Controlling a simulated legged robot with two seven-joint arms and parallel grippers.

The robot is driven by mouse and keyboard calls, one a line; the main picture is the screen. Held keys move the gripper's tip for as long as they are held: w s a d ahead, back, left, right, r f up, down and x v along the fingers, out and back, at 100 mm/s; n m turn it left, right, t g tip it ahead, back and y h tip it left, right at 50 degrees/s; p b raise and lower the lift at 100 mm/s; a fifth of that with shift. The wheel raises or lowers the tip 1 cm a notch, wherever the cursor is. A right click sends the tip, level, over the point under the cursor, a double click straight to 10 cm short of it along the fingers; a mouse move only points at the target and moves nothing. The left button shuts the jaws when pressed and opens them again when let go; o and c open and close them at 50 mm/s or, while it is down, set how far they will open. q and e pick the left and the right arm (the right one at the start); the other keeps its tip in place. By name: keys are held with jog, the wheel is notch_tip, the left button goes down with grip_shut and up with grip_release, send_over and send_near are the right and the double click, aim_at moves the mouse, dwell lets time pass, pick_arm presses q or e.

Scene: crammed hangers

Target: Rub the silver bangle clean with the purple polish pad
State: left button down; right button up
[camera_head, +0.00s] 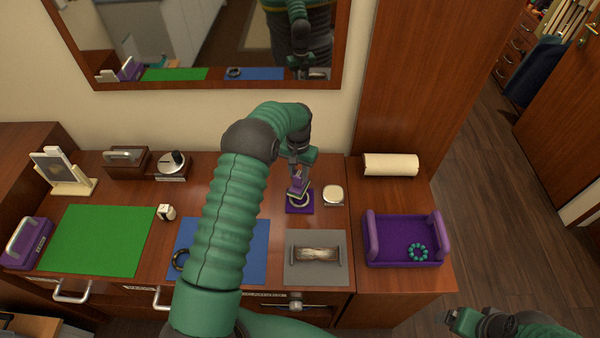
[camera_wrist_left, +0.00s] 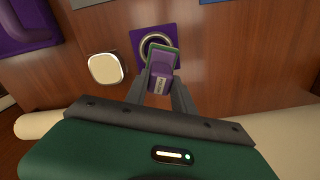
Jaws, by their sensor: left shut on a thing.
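My left gripper (camera_head: 298,174) is shut on the purple polish pad (camera_head: 299,184), low over the bench. In the left wrist view the pad (camera_wrist_left: 162,82) sits between the two fingers. The silver bangle (camera_head: 299,198) lies on a small purple square mat (camera_head: 291,209). The bangle (camera_wrist_left: 147,40) also shows in the left wrist view, with the pad covering part of its ring. I cannot tell whether the pad touches it. My right gripper (camera_head: 457,318) is at the lower right, away from the bench; its jaws are unclear.
A cream-topped block (camera_head: 333,195) stands close to the right of the mat. A grey mat (camera_head: 296,277) with a roller-like stand lies in front. A dark ring (camera_head: 180,260) lies on the blue mat (camera_head: 262,250). A purple tray (camera_head: 372,245) with teal beads is at right.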

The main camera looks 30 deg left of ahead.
pick_arm(q)
jog(key=shift+f, duration=0.2)
jog(key=shift+d+f+b, duration=0.2)
jog(key=shift+d+b, duration=0.1)
jog(key=shift+d, duration=0.1)
jog(key=shift+a+f, duration=0.1)
jog(key=shift+f, duration=0.1)
jog(key=c, duration=1.4)
grip_release()
jog(key=shift+a, duration=0.1)
jog(key=shift+o, duration=0.3)
jog(key=shift+a, duration=0.15)
jog(key=shift+d+r, duration=0.2)
jog(key=shift+r, duration=0.15)
jog(key=shift+a, duration=0.1)
jog(key=shift+c, duration=0.2)
grip_shut()
